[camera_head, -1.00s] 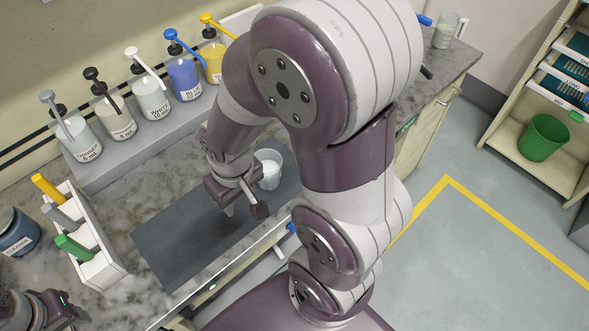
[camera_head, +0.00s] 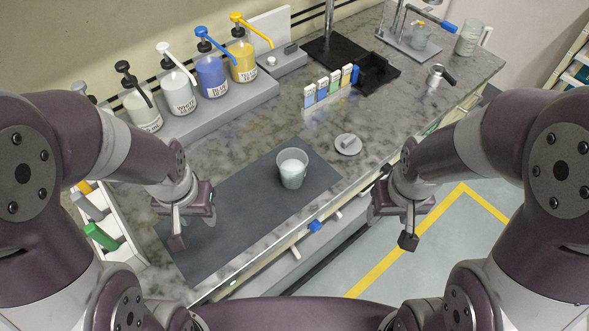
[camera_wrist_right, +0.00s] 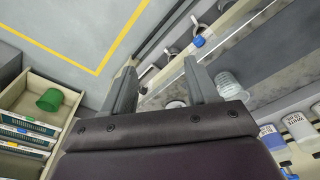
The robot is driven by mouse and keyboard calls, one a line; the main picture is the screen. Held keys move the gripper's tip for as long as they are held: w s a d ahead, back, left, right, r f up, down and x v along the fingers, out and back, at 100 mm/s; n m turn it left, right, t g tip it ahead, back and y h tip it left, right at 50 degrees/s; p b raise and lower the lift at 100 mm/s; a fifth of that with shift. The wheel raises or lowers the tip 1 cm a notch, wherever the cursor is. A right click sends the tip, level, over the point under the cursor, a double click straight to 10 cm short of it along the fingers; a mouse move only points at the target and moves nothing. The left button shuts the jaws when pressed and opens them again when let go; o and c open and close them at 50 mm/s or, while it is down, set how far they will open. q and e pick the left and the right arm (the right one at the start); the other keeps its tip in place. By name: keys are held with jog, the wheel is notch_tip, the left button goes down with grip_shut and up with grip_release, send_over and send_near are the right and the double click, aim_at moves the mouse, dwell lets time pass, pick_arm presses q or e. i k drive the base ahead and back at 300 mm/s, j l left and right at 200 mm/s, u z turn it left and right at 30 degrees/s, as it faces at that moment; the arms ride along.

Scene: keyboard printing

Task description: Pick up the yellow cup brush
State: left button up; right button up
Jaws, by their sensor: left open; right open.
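The white rack (camera_head: 127,249) stands at the left of the counter with thick handles: a yellow handle (camera_head: 85,187), a grey one and a green one. The yellow one looks like the yellow cup brush; my left arm partly hides it, and its brush end is hidden. My left gripper (camera_head: 194,228) is open and empty above the left part of the dark mat, to the right of the rack. My right gripper (camera_head: 391,229) is open and empty beyond the counter's front edge; its spread fingers also show in the right wrist view (camera_wrist_right: 160,82).
A clear cup (camera_head: 292,170) stands on the dark mat (camera_head: 238,205). Pump bottles (camera_head: 210,72) line the back-left shelf. A round grey piece (camera_head: 348,144) and small coloured boxes (camera_head: 330,88) lie further right.

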aim_at(83, 187)
jog(key=u, duration=1.7)
jog(key=i+l, duration=0.1)
jog(key=l, duration=0.25)
jog(key=u, duration=0.45)
jog(key=l+u, duration=0.15)
jog(key=u, duration=0.7)
jog(key=l+u, duration=0.1)
jog(key=u, duration=0.3)
jog(key=k, duration=0.05)
